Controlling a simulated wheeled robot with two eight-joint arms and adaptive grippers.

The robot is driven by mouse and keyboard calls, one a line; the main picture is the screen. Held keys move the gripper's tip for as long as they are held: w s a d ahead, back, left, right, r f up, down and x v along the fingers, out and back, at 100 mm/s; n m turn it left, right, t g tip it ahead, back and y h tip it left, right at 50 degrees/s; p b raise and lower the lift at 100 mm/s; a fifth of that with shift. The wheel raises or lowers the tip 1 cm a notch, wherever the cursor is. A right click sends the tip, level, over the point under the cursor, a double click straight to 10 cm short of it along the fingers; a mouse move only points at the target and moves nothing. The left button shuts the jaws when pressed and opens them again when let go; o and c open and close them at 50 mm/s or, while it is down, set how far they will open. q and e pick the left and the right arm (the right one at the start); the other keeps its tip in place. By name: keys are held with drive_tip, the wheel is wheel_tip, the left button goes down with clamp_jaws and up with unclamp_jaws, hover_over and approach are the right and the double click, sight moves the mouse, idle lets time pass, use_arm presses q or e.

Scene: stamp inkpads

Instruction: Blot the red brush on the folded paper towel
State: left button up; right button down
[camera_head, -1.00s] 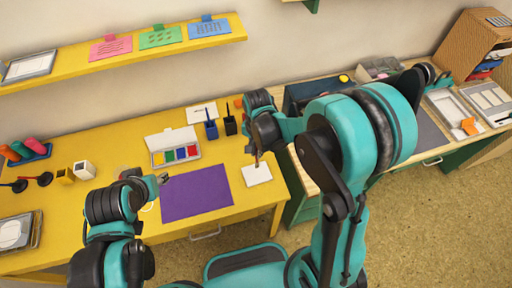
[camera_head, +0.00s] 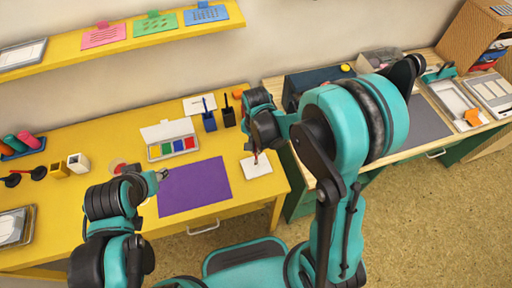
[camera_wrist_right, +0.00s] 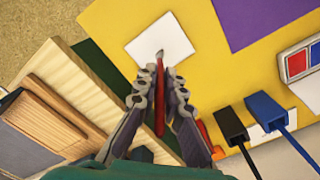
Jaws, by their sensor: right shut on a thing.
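The red brush (camera_wrist_right: 160,100) is held between the fingers of my right gripper (camera_wrist_right: 159,76), its bristle tip pointing at the folded paper towel (camera_wrist_right: 146,38) in the right wrist view. In the head view the brush (camera_head: 256,157) hangs down from my right gripper (camera_head: 260,148) over the white towel (camera_head: 257,170). The tip is over the towel's area; I cannot tell whether it touches. My left gripper (camera_head: 161,175) is at the left edge of the purple mat (camera_head: 195,187); its jaws are too small to read.
A paint box (camera_head: 172,145) with coloured pads lies behind the mat. A blue holder (camera_head: 209,122) and a black holder (camera_head: 229,117) stand behind the towel. The yellow table's right edge is close to the towel. A wooden desk (camera_head: 438,95) stands to the right.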

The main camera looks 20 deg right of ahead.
drive_tip(key=shift+f+b, duration=0.55)
drive_tip(key=shift+b, duration=0.05)
idle(1.2)
idle(0.5)
drive_tip(key=shift+r+p, duration=2.65)
drive_tip(key=shift+r, duration=0.9)
drive_tip(key=shift+d, duration=0.1)
